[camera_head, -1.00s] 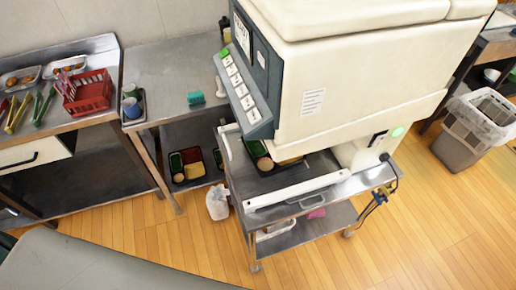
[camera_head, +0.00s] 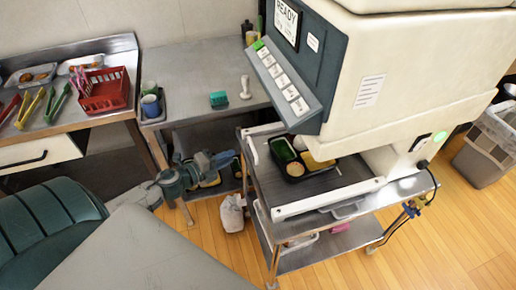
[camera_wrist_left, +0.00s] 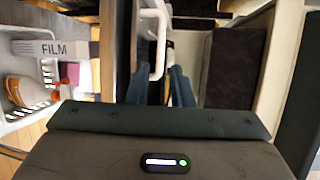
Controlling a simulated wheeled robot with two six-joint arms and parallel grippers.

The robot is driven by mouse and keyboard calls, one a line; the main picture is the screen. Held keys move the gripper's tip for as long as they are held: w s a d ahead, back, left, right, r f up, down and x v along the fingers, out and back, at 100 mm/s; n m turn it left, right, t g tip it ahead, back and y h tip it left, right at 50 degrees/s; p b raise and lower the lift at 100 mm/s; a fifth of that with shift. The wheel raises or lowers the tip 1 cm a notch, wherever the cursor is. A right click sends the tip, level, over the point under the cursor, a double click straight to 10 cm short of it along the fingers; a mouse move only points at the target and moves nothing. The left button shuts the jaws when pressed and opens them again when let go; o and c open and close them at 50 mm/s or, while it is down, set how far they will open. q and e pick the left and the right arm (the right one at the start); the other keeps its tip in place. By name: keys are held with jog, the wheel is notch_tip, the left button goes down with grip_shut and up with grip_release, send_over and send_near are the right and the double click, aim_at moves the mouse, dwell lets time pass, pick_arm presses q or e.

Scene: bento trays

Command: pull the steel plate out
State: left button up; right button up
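The steel plate (camera_head: 335,180) lies flat in the white-framed slide under the cream sealing machine (camera_head: 375,85). A black bento tray (camera_head: 292,179) with green, tan and yellow food sits on it, partly under the machine. My left gripper (camera_head: 230,158) is left of the cart, apart from the plate, with its blue fingers pointing right. In the left wrist view its two blue fingers (camera_wrist_left: 163,88) are spread. A white bar handle (camera_wrist_left: 157,40) shows just beyond them, and I cannot tell whether they touch it. My right gripper is not in view.
The steel cart (camera_head: 408,187) carries the machine. Its lower shelf holds a white basket, with a film box (camera_wrist_left: 52,50) in the wrist view. A white bag (camera_head: 232,214) is on the floor. A steel table (camera_head: 195,70) and a red basket (camera_head: 103,93) are at the left.

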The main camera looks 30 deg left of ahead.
aim_at(252, 145)
pick_arm(q)
jog(key=p+x, duration=0.5)
jog(key=x, duration=0.4)
jog(key=shift+w+r, duration=0.1)
jog(key=shift+w, duration=0.1)
jog(key=shift+w+d+f, duration=0.2)
jog(key=shift+w, duration=0.45)
jog(key=shift+c, duration=0.2)
jog(key=c, duration=0.3)
grip_shut()
